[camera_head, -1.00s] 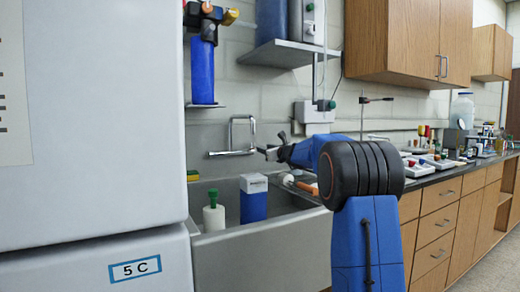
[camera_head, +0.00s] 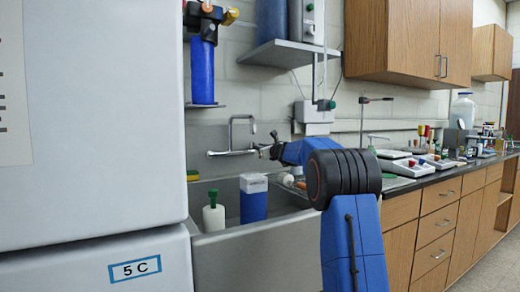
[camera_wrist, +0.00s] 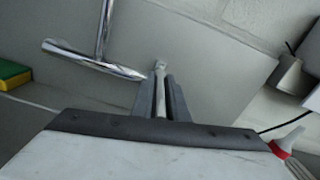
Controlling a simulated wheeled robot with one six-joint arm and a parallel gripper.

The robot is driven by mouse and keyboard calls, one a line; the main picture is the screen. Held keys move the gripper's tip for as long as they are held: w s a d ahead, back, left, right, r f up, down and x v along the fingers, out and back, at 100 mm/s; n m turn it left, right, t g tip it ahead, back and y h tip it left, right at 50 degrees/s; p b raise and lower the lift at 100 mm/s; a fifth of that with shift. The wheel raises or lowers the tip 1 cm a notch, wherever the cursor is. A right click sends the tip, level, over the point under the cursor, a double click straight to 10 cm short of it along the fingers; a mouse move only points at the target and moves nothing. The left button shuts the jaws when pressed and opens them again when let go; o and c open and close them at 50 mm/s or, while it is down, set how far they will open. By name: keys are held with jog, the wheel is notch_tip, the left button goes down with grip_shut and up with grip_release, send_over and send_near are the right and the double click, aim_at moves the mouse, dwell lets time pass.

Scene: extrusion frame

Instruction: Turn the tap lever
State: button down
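The chrome tap (camera_head: 232,152) is on the wall above the sink, with a raised spout. In the wrist view its pipes (camera_wrist: 95,62) are at the upper left. The tap lever (camera_wrist: 160,78) is a thin metal bar between the two dark fingers of my gripper (camera_wrist: 161,92). In the head view my gripper (camera_head: 265,148) is at the right end of the tap and hides the lever there. The fingers lie close along both sides of the lever. I cannot tell whether they press on it.
A blue box (camera_head: 253,200) and a white bottle with a green top (camera_head: 213,214) stand in the sink (camera_head: 268,245). A yellow and green sponge (camera_wrist: 12,82) lies left of the tap. A wall shelf (camera_head: 285,54) hangs above. The white cabinet (camera_head: 90,130) blocks the left.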

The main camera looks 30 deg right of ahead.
jog(key=shift+d, duration=0.1)
jog(key=shift+w+d+n+g+y, duration=0.2)
jog(key=shift+d+n+g+y, duration=0.35)
jog(key=shift+n+y, duration=0.65)
jog(key=shift+w+d+n+g+y, duration=0.25)
jog(key=shift+d+n+y, duration=0.5)
jog(key=shift+y, duration=0.9)
jog(key=shift+w+d+n+g+y, duration=0.15)
jog(key=shift+d+n+g+y, duration=0.4)
jog(key=shift+n+y, duration=0.65)
jog(key=shift+d+y, duration=0.1)
jog(key=shift+y, duration=0.35)
jog(key=c, duration=1.7)
grip_release()
jog(key=shift+c, duration=0.2)
jog(key=v, duration=1.7)
jog(key=shift+s, duration=0.2)
jog(key=shift+d, duration=0.1)
